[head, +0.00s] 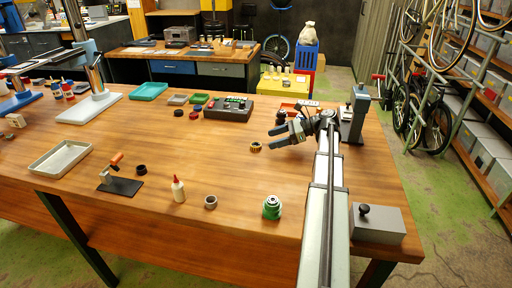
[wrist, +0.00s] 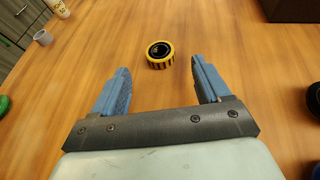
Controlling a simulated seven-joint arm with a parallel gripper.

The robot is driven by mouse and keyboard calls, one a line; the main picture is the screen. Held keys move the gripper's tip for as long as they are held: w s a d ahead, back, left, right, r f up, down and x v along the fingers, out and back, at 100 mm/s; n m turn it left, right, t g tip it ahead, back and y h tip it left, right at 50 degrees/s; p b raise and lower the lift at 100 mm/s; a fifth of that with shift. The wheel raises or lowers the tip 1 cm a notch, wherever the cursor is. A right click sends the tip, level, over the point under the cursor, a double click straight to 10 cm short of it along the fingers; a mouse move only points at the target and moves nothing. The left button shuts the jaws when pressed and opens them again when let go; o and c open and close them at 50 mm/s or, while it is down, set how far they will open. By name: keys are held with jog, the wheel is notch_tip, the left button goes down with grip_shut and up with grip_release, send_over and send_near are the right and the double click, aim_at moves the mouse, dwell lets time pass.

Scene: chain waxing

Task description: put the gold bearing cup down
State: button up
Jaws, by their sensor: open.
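The gold bearing cup (head: 256,146) is a small ring with a gold ridged side and a dark centre. It rests on the wooden table (head: 230,170), just left of my gripper (head: 282,133) in the head view. In the wrist view the cup (wrist: 160,54) lies beyond the fingertips, between their lines and apart from both. My gripper (wrist: 162,75) is open, with its two blue fingers spread and nothing between them.
A green-and-silver round part (head: 272,207), a dark ring (head: 210,202) and a white bottle (head: 178,190) stand nearer the front edge. The table left of the cup is clear.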

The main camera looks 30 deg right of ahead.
aim_at(256, 144)
jog(key=shift+x, duration=3.1)
jog(key=shift+c, duration=0.4)
jog(key=c, duration=1.2)
